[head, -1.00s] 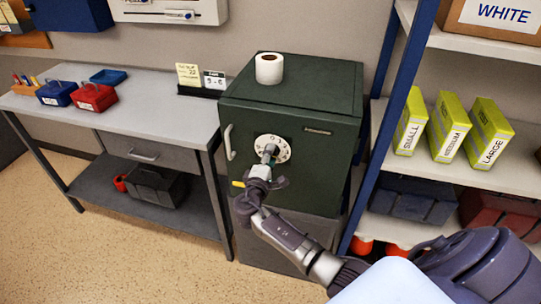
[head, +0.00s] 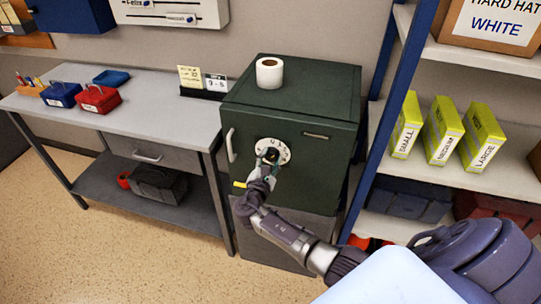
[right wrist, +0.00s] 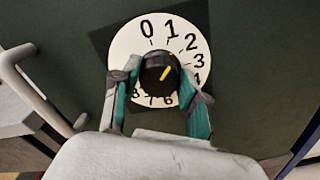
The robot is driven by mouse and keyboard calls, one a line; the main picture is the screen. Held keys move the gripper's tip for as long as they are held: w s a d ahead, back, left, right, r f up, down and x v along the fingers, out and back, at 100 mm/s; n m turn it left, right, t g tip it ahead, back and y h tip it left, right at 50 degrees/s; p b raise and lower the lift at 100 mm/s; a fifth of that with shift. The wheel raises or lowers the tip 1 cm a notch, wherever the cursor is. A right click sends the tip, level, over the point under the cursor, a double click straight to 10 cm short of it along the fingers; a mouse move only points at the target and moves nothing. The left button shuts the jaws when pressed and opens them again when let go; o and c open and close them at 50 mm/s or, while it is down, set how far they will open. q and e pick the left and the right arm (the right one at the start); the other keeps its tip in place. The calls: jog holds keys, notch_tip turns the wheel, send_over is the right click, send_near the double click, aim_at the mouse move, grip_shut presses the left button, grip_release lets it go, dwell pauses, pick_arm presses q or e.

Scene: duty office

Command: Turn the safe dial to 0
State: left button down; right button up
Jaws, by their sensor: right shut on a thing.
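The dark green safe (head: 320,178) stands between the desk and the shelves, its front door closed. Its round white dial plate (right wrist: 133,38) carries black digits, with 0 and 1 at the top and 2 and 3 down the right. The black knob (right wrist: 152,63) sits at the middle; its yellow mark slants up to the right, roughly toward 2. My right gripper (right wrist: 159,76) is shut on the knob, one teal-padded finger on each side. The lower digits are partly hidden. In the head view the right gripper (head: 269,163) covers the dial's lower part. My left gripper is not in view.
A white paper roll (head: 269,73) stands on the safe. The safe's handle (head: 231,145) juts out left of the dial. A grey desk (head: 150,110) is at left, blue-framed shelves (head: 510,150) with yellow-green boxes at right. The floor in front is clear.

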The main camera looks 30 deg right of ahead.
jog(key=n+p, duration=0.3)
jog(key=n, duration=0.3)
jog(key=shift+a, duration=0.1)
jog(key=shift+n+p, duration=0.55)
jog(key=shift+n, duration=0.65)
jog(key=shift+f, duration=0.1)
jog(key=o, duration=1.1)
jog(key=shift+o, duration=0.2)
jog(key=v, duration=1.2)
